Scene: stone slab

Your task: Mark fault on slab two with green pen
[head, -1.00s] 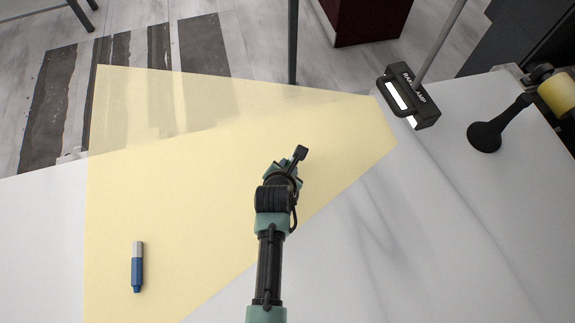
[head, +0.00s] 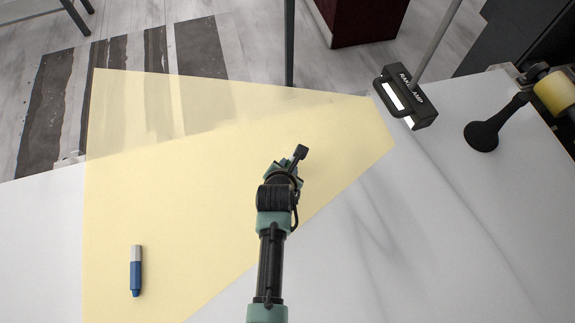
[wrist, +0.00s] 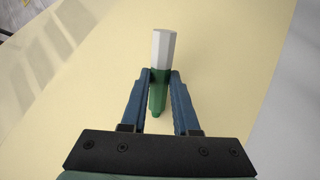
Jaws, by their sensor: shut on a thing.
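The green pen (wrist: 158,88), with a white end (wrist: 163,48), is between my gripper's two blue fingers in the wrist view. My gripper (wrist: 160,76) is shut on its green part, and the white end points away from the gripper. In the head view my gripper (head: 284,170) is over the white, grey-veined slab (head: 420,230), near the middle; the arm hides the pen there. A pale yellow see-through area (head: 170,210) covers much of the slab's left and middle. I cannot make out a clear fault mark, nor which slab is number two.
A blue pen (head: 136,275) with a whitish end lies at the lower left. A black rake lamp (head: 408,102) on a grey pole stands at the slab's far edge. The right foreground is clear.

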